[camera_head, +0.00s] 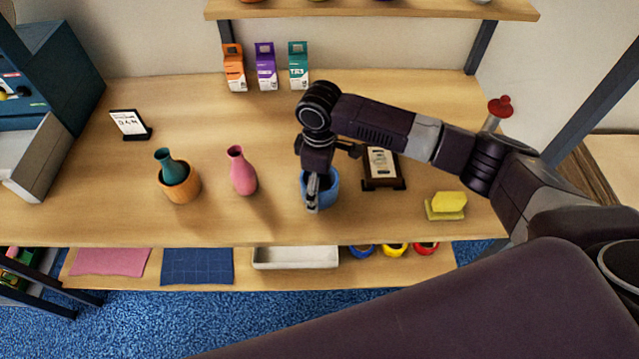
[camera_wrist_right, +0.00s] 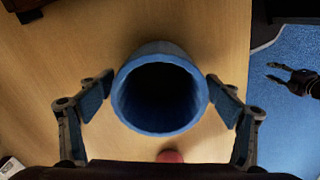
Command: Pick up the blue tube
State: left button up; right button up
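The blue tube (camera_head: 331,190) stands upright on the wooden table, partly hidden behind my right gripper in the head view. The right wrist view looks down into its dark open top, with the blue rim (camera_wrist_right: 160,50) in full sight. My right gripper (camera_head: 313,192) is right over the tube. In its wrist view (camera_wrist_right: 161,76) the fingers are spread, one on each side of the tube, with small gaps to its wall. My left gripper (camera_wrist_right: 283,77) appears small over the blue carpet, its fingers apart and empty; the head view does not show it.
A pink vase (camera_head: 242,172) and an orange pot (camera_head: 180,186) holding a teal vase (camera_head: 170,164) stand left of the tube. A dark framed stand (camera_head: 383,182) is close on its right, and yellow sponges (camera_head: 446,206) lie further right. Front-centre table is clear.

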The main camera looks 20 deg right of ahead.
jog(key=c, duration=0.7)
